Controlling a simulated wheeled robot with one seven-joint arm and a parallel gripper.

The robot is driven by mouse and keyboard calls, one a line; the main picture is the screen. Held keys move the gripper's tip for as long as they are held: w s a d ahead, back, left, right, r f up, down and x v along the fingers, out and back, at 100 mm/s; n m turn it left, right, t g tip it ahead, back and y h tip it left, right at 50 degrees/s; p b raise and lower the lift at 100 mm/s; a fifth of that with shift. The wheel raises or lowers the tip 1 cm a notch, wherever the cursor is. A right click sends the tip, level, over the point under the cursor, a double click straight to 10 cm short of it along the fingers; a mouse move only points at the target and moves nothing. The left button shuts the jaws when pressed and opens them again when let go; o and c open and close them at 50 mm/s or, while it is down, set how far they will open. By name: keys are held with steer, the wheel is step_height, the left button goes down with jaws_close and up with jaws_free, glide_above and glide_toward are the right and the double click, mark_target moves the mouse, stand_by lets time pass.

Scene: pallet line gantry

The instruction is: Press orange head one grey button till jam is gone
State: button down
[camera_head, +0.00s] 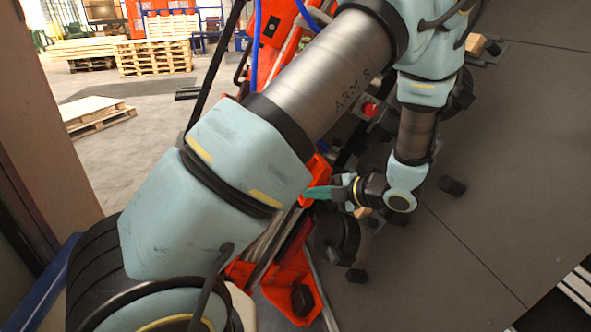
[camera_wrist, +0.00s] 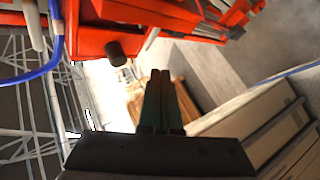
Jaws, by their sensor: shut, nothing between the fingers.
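My gripper (camera_head: 308,193) shows in the head view with green fingers pointing left beside orange machinery (camera_head: 290,280). In the wrist view my gripper (camera_wrist: 160,74) is shut and empty, its two green fingers side by side. Orange machine parts (camera_wrist: 150,12) fill the top of the wrist view. A dark stubby cylinder (camera_wrist: 117,52) sticks out from them, up and left of the fingertips and apart from them in the picture. I cannot tell whether it is the grey button. No jam can be made out. My arm hides much of the orange machine in the head view.
A red button (camera_head: 370,108) on a grey box sits behind my arm. A blue hose (camera_wrist: 40,72) hangs at left in the wrist view. Black blocks (camera_head: 452,186) lie on the dark floor at right. Wooden pallets (camera_head: 154,57) stand far back on open floor.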

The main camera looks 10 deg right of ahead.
steer(key=w+a, duration=0.1)
steer(key=w, duration=0.7)
steer(key=shift+w, duration=0.4)
steer(key=shift+a, duration=0.1)
stand_by(1.7)
steer(key=shift+w+b, duration=0.3)
steer(key=shift+w, duration=0.1)
steer(key=shift+w+a, duration=0.1)
steer(key=shift+w, duration=0.4)
stand_by(0.6)
steer(key=shift+s, duration=0.95)
steer(key=s, duration=0.3)
steer(key=s+d, duration=0.1)
steer(key=s, duration=0.1)
stand_by(0.4)
